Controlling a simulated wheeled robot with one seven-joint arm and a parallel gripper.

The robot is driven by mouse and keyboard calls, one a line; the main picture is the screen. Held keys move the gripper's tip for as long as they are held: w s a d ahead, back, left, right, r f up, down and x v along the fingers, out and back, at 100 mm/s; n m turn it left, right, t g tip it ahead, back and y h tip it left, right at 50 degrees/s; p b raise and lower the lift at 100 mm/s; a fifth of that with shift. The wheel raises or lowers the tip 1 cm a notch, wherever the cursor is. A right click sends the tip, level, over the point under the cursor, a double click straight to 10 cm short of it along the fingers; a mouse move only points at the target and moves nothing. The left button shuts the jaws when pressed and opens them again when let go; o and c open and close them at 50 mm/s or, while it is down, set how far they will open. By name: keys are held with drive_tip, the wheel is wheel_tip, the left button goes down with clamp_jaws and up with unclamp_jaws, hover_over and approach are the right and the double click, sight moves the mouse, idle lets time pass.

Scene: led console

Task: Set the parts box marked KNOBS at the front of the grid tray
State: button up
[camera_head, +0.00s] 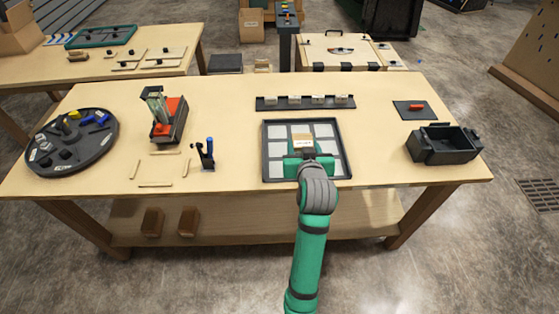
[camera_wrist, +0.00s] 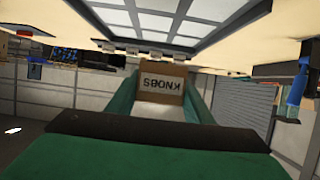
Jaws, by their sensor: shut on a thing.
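The parts box marked KNOBS (camera_wrist: 162,86) is a small brown box with a pale label, its lettering upside down in the wrist view. My gripper (camera_head: 302,152) is shut on it, with a green finger on each side in the wrist view. In the head view the box (camera_head: 302,139) shows just beyond the gripper, over the middle of the grid tray. The grid tray (camera_head: 265,160) is dark-rimmed with pale square cells; it also shows in the wrist view (camera_wrist: 190,22). The box looks apart from the tray there, but its exact height is unclear. My gripper hides some front cells.
A dark rack (camera_head: 265,104) with several small pale blocks stands behind the tray. A black bin (camera_head: 443,145) and a dark mat (camera_head: 402,112) are to the right. A blue-and-black tool (camera_head: 207,154), an orange-and-black device (camera_head: 168,117) and a round dark tray (camera_head: 100,155) are left.

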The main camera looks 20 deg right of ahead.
hover_over(279, 167)
drive_tip(key=f, duration=0.6)
drive_tip(key=shift+s+d+f, duration=0.2)
drive_tip(key=shift+w+a+f, duration=0.15)
drive_tip(key=shift+f, duration=1.65)
drive_tip(key=shift+f, duration=0.1)
drive_tip(key=o, duration=0.8)
